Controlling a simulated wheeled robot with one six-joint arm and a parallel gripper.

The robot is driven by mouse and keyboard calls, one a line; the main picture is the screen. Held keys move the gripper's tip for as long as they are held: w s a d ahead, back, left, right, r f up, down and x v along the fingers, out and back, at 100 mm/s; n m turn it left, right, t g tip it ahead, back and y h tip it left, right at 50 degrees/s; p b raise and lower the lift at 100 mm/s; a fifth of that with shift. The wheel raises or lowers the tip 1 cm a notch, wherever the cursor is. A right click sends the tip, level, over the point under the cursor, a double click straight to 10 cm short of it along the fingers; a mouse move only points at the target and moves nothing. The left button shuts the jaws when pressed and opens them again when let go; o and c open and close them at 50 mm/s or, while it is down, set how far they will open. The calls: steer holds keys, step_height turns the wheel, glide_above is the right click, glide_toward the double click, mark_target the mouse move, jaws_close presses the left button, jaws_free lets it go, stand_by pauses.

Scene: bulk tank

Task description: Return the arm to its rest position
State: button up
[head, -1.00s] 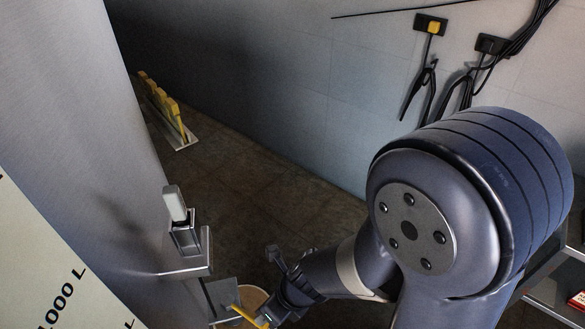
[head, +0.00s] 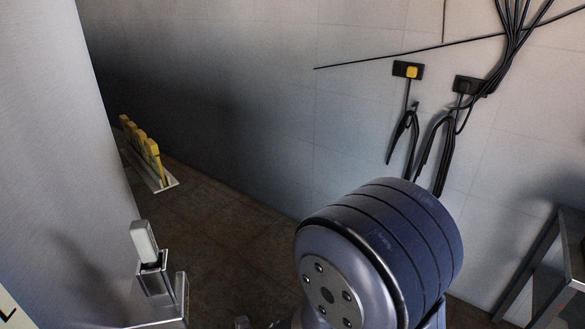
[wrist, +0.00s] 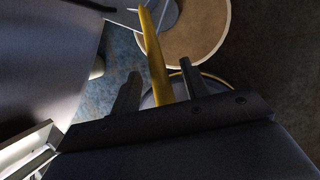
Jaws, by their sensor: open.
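My arm (head: 375,255) rises at the bottom centre of the head view, with its large blue joint in front of the wall. My gripper is out of sight there. In the wrist view my gripper (wrist: 159,82) is open, with its two dark fingers apart. A long yellow bar (wrist: 157,62) shows between the fingers, with gaps on both sides, so nothing is gripped. The bar's lower end is hidden behind the gripper body.
The steel tank (head: 50,130) fills the left side, with a bracket holding a pale-handled piece (head: 145,243). Yellow pieces on a white base (head: 145,155) stand on the floor. Cables (head: 440,140) hang on the wall. A round brown-topped thing (wrist: 205,25) lies beyond the gripper.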

steer(key=w+p+v, duration=0.1)
steer(key=p+v, duration=0.7)
steer(key=v, duration=0.3)
steer(key=b+x, duration=0.2)
steer(key=x, duration=0.1)
steer(key=b+x, duration=0.3)
steer(key=x, duration=0.1)
steer(key=s+b+x, duration=0.1)
steer(key=b+x, duration=0.2)
steer(key=x, duration=0.1)
steer(key=shift+d, duration=0.1)
steer(key=shift+w+f, duration=0.1)
steer(key=shift+w+d+n+g, duration=0.1)
steer(key=shift+w+n+g, duration=0.25)
steer(key=shift+n, duration=0.25)
steer(key=shift+r, duration=0.2)
